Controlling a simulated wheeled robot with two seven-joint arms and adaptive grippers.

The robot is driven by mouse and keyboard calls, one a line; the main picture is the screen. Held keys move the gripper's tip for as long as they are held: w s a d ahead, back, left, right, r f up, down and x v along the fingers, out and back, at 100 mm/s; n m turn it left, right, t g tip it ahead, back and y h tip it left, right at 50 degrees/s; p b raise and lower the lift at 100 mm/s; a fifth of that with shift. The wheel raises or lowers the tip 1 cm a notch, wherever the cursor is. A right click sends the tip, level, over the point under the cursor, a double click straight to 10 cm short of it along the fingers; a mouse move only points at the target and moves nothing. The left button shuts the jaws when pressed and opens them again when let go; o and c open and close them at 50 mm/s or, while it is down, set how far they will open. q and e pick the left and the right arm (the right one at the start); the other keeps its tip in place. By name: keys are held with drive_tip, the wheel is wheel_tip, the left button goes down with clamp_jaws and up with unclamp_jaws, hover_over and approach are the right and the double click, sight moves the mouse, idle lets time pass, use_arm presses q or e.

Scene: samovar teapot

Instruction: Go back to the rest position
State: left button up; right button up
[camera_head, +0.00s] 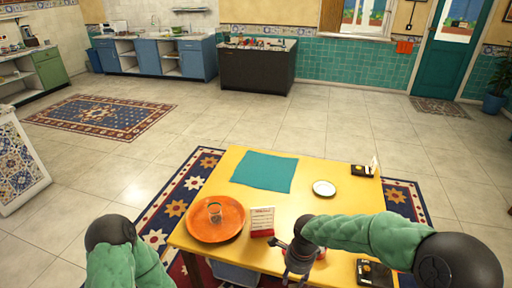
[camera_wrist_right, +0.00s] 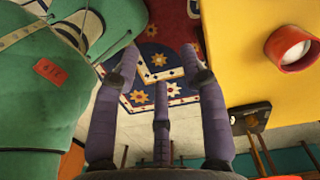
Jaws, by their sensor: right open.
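My right gripper (camera_head: 300,262) is at the front edge of the yellow table (camera_head: 320,205), in the lower middle of the head view. In the right wrist view its purple fingers (camera_wrist_right: 160,68) are spread apart with nothing between them. They point down past the table's edge, with the patterned rug (camera_wrist_right: 150,65) and floor beyond. My left arm shows at the lower left of the head view, but its gripper is out of frame.
On the table are an orange tray (camera_head: 201,229) with a clear glass (camera_head: 215,213), a red-and-white card (camera_head: 262,222), a teal cloth (camera_head: 265,172) and a white saucer (camera_head: 324,188). A red round container (camera_wrist_right: 290,48) is near the gripper.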

drive_tip(key=s+a+f+n+y, duration=0.1)
drive_tip(key=s+f+n, duration=0.6)
drive_tip(key=f, duration=0.4)
drive_tip(key=s+f+n+y, duration=0.2)
drive_tip(key=s+f+n, duration=0.6)
drive_tip(key=f, duration=0.3)
drive_tip(key=shift+a+f+n+t, duration=0.15)
drive_tip(key=shift+a+n+t, duration=0.2)
drive_tip(key=shift+n, duration=0.35)
